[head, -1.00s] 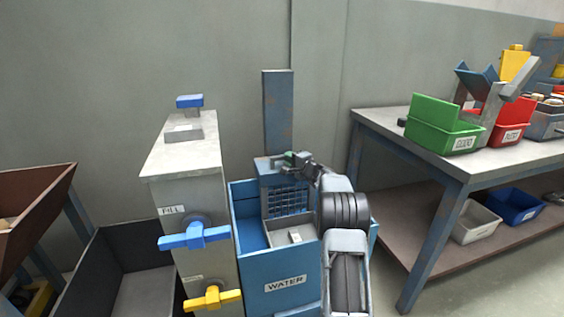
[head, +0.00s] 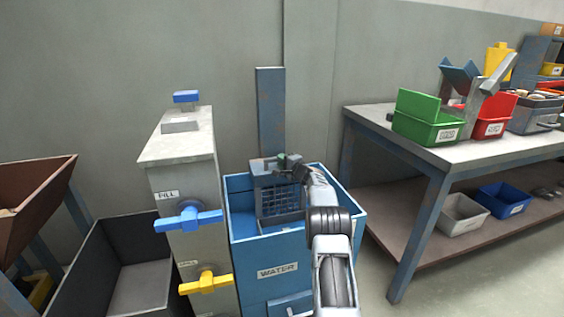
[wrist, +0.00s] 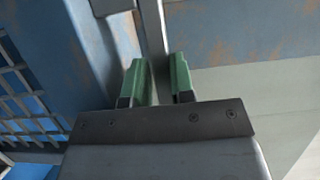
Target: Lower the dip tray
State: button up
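The dip tray (head: 279,203) is a blue-grey mesh cage in front of a tall worn blue post (head: 271,110). It sits partly inside the blue tank labelled WATER (head: 262,253). My gripper (head: 283,160) is at the tray's top edge. The mesh (wrist: 22,85) shows at the left there. My arm hides the right part of the tank.
A grey cabinet (head: 183,150) with a blue FILL valve (head: 188,218) and a yellow valve (head: 206,282) stands left of the tank. A dark open bin (head: 105,240) is further left. A workbench (head: 378,120) with green and red bins stands at the right.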

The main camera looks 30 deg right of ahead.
jog(key=o, duration=0.4)
jog(key=shift+d+f, duration=0.15)
jog(key=shift+f, duration=0.15)
jog(key=shift+r, duration=0.1)
jog(key=shift+s, duration=0.15)
jog(key=s, duration=0.4)
jog(key=s+d+p, duration=0.1)
jog(key=s, duration=0.4)
jog(key=s+d, duration=0.1)
jog(key=s, duration=0.3)
jog(key=shift+s+d+p, duration=0.15)
jog(key=shift+s+p, duration=0.05)
jog(key=shift+p, duration=0.2)
